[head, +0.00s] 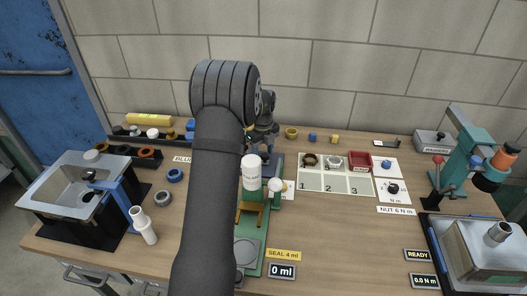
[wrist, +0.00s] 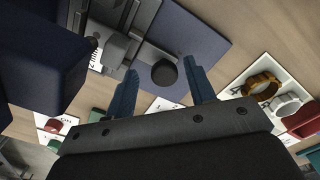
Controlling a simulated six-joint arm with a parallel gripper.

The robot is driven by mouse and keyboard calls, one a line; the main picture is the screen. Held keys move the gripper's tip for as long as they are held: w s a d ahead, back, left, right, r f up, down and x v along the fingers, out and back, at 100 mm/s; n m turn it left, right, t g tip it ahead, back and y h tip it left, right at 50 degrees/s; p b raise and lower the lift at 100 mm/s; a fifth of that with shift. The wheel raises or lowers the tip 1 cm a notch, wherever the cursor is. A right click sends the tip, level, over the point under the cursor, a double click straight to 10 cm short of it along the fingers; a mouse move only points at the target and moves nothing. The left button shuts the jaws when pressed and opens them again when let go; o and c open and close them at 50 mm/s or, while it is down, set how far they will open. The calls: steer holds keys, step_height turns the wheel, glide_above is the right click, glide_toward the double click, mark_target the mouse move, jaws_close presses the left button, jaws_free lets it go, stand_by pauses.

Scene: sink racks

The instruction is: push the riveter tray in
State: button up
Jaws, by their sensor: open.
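My gripper (wrist: 162,88) points down over the bench with its two blue fingers apart and nothing held between them. In the wrist view, a flat dark blue plate (wrist: 208,36), which looks like the riveter tray, lies beyond the fingertips. A black round knob or post (wrist: 164,73) shows between the fingers; I cannot tell whether they touch it. A grey metal slide (wrist: 118,48) and a large dark blue block (wrist: 38,55) stand left of the plate. In the head view my arm hides most of this station; only an edge of the blue plate (head: 277,163) shows.
A white numbered mat (head: 335,182) with rings and a red tray (head: 358,161) lies right of my gripper. A green stand with a white bottle (head: 251,172) is close in front. A teal press (head: 463,150) stands far right, a sink box (head: 75,190) far left. A wall rises behind.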

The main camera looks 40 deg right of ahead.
steer(key=shift+r, duration=0.1)
step_height(320, 180, up, 17)
steer(key=shift+r, duration=0.15)
stand_by(0.4)
step_height(320, 180, down, 18)
steer(key=shift+s+r, duration=0.1)
steer(key=shift+r, duration=0.1)
steer(key=shift+d, duration=0.1)
stand_by(0.5)
